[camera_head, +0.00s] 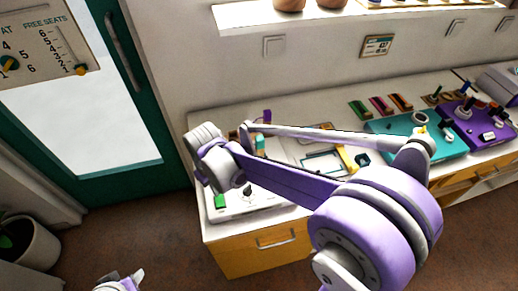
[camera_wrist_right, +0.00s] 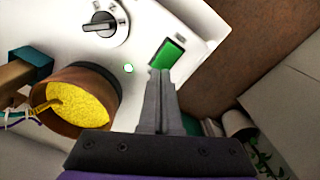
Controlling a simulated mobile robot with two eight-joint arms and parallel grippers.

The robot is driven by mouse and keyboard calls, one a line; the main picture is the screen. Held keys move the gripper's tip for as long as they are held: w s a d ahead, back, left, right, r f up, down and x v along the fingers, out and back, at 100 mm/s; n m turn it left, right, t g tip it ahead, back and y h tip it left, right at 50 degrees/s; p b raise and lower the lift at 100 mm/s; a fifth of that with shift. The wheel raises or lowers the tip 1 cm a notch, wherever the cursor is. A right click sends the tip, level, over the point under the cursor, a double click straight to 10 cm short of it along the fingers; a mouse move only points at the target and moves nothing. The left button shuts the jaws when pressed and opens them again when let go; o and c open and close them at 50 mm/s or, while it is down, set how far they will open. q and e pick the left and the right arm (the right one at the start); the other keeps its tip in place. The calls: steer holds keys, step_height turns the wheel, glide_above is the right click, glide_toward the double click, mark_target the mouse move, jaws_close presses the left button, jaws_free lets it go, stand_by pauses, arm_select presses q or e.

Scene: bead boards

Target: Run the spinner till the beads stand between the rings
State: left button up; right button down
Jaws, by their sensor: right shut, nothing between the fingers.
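The spinner is a white box (camera_head: 262,203) at the left end of the counter. A curved yellow needle lies over the beads; I cannot make out rings. My right gripper (camera_wrist_right: 160,76) is shut and empty, its tips at the near edge of the green switch; whether they touch is unclear. My left gripper (camera_head: 122,283) only peeks in at the bottom edge.
My right arm crosses the counter and hides part of the spinner. To the right are a teal board (camera_head: 385,128), a purple board (camera_head: 480,128) and small coloured trays (camera_head: 380,104). A door (camera_head: 150,100) and a plant pot (camera_head: 30,245) stand left.

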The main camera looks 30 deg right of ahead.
steer(key=shift+f+b, duration=0.65)
steer(key=shift+f, duration=0.35)
steer(key=shift+r+p, duration=1.45)
steer(key=shift+r, duration=1.25)
arm_select(q)
steer(key=shift+w+r, duration=0.25)
steer(key=shift+r, duration=0.3)
steer(key=shift+w+r, duration=0.25)
steer(key=shift+r, duration=0.3)
steer(key=shift+s, duration=0.1)
